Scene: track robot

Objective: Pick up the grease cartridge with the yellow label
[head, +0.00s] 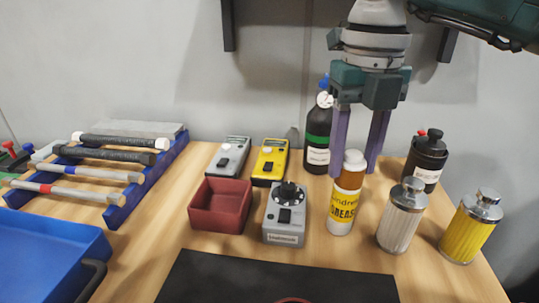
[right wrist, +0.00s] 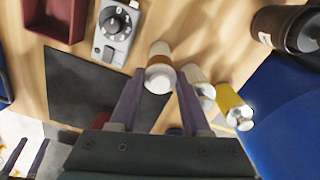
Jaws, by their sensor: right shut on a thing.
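The grease cartridge (head: 344,207) with the yellow label is upright, with a white cap and a brown band above the label. My right gripper (head: 354,170) comes down from above with its two purple fingers on either side of the cartridge's upper part, shut on it. In the right wrist view the cartridge (right wrist: 160,72) shows cap-first between the fingertips of the gripper (right wrist: 161,78). Its base looks at or very near the table top; I cannot tell if there is a gap.
A white filter (head: 401,217) and a yellow filter (head: 470,228) stand right of the cartridge. A grey dial meter (head: 284,220) and a red bin (head: 220,206) are left. A dark bottle (head: 318,130) and a black canister (head: 426,160) stand behind. A black mat (head: 275,280) lies in front.

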